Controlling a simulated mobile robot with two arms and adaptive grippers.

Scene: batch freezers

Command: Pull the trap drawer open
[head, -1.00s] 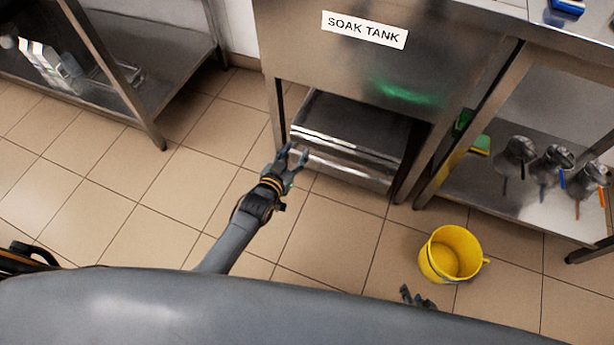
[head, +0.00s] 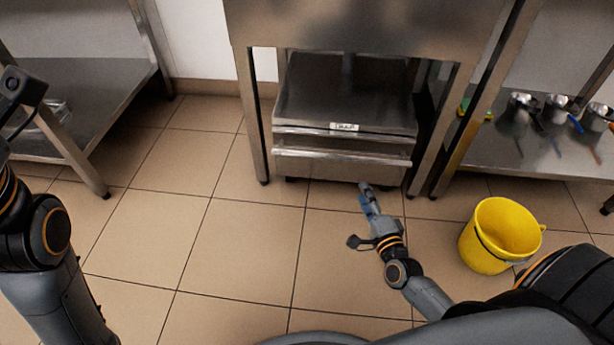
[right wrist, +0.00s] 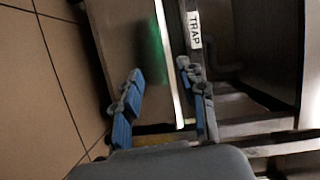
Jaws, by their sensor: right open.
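The trap drawer (head: 310,168) is a steel unit low under the tank, with a small TRAP label (head: 345,127) and a bright horizontal bar handle (head: 340,157) across its front. My right gripper (head: 367,193) is open and empty, in front of and just below the handle's right part. In the right wrist view, the handle (right wrist: 170,62) runs between the two blue-padded fingers of the right gripper (right wrist: 162,95), with no clear contact. The TRAP label (right wrist: 194,30) shows beside it. My left arm is at the left edge; its gripper is out of frame.
A yellow bucket (head: 490,238) stands on the floor to the right of my right gripper. A steel shelf (head: 475,160) with several metal cups is at the right, another shelf (head: 75,88) at the left. Table legs flank the drawer.

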